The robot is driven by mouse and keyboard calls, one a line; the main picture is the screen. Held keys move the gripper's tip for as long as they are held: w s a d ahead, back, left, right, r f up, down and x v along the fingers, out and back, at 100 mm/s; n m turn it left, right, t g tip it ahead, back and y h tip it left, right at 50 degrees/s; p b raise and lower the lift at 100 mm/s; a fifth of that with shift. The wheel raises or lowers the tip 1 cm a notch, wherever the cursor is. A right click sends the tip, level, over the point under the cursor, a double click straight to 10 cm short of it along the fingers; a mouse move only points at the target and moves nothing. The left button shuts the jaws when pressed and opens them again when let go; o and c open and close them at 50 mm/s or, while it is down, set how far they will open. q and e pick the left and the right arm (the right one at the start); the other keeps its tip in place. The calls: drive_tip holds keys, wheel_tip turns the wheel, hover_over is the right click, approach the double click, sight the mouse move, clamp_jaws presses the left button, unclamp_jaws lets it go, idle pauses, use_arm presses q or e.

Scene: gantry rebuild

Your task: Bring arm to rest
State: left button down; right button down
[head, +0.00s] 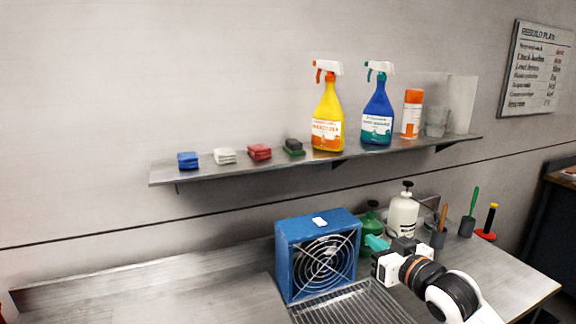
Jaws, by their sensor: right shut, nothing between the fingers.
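My right arm comes in from the lower right, and its white and black gripper (402,252) is above the right part of the metal bench (510,275), just right of the blue fan box. The right gripper is shut and empty. Its fingers are small in this view and seen partly from behind. My left gripper is not in view.
A blue fan box (288,262) stands behind a wire rack (350,304). A wall shelf (230,168) holds spray bottles and sponges. The bench's left is clear.

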drive_tip(key=s+a+f+m+g+h, duration=0.1)
drive_tip(key=s+f+g+h, duration=0.15)
drive_tip(key=s+f, duration=0.7)
drive_tip(key=s+a+f+g+h, duration=0.1)
drive_tip(key=s+f+g, duration=0.3)
drive_tip(key=s+f, duration=0.55)
drive_tip(key=s+d+f+g+h, duration=0.1)
drive_tip(key=s+f+g, duration=0.15)
drive_tip(key=s, duration=0.35)
drive_tip(key=s+d+f+m+g+h, duration=0.1)
drive_tip(key=s+d+f, duration=0.15)
drive_tip(key=s, duration=0.35)
drive_tip(key=s+d+f+g+h, duration=0.1)
drive_tip(key=s+f+g, duration=0.1)
drive_tip(key=s+f, duration=0.3)
wheel_tip(320, 180, down, 26)
drive_tip(key=s+g+b, duration=0.1)
drive_tip(key=s+b, duration=0.1)
use_arm(q)
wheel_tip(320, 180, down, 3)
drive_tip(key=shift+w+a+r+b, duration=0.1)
drive_tip(key=shift+b, duration=0.3)
use_arm(e)
drive_tip(key=s+d+f+g, duration=0.1)
drive_tip(key=s+d+f, duration=0.1)
drive_tip(key=s+f, duration=1.4)
wheel_tip(320, 180, down, 2)
drive_tip(key=shift+s+d, duration=0.3)
drive_tip(key=shift+s, duration=0.05)
